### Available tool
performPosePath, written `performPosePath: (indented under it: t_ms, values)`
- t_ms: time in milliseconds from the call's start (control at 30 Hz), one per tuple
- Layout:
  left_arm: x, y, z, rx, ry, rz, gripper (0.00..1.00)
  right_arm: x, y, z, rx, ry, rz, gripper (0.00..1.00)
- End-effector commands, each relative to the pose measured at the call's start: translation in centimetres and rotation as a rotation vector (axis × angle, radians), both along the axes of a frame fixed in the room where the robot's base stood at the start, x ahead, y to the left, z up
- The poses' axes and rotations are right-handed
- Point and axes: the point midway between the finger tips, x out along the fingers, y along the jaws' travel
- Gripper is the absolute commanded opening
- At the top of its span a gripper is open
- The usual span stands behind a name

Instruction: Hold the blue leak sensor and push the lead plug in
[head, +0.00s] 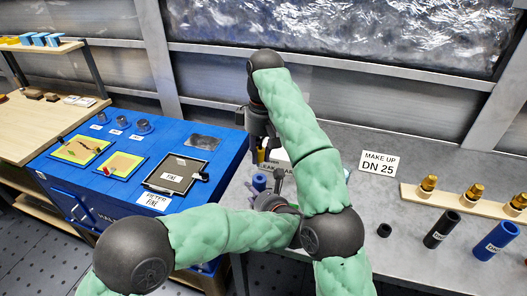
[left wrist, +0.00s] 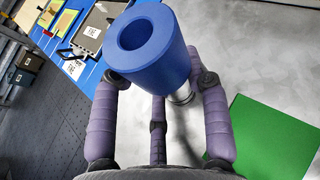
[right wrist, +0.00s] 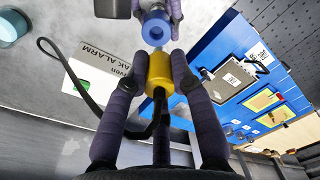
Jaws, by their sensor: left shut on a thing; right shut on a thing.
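The blue leak sensor (left wrist: 172,58) is a thick blue cylinder with a round socket in its end. My left gripper (left wrist: 160,80) is shut on it, a finger on each side, above the grey bench. The yellow lead plug (right wrist: 159,70) has a black lead (right wrist: 75,90) looping off to the left. My right gripper (right wrist: 159,78) is shut on the plug. In the right wrist view the sensor (right wrist: 156,28) sits just beyond the plug's tip, roughly in line, its socket facing the plug. I cannot tell whether they touch. In the head view my arm partly hides both.
A white leak alarm box (right wrist: 105,62) stands beside the grippers. The blue cabinet (head: 110,185) with trays is to the left. On the bench, a DN 25 sign (head: 379,163), a black ring (head: 384,230), labelled cylinders (head: 441,229) and brass fittings (head: 471,192) lie right.

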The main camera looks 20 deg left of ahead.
Motion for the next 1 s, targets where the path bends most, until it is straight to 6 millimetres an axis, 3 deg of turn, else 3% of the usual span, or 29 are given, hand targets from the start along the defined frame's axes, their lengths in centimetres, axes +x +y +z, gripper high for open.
performPosePath:
  t_ms: [200, 700, 1000]
  values:
    - [-0.1, 0.0, -0.3, 0.001, 0.007, 0.0, 0.07, 0.0, -0.1, -0.1, 0.004, -0.001, -0.002, 0.0]
    - [-0.1, 0.0, -0.3, 0.001, 0.007, 0.0, 0.07, 0.0, -0.1, -3.2, 0.003, 0.0, -0.002, 0.0]
    - [-0.1, 0.0, -0.3, 0.001, 0.007, 0.0, 0.07, 0.0, -0.1, -3.8, 0.004, -0.001, -0.002, 0.0]
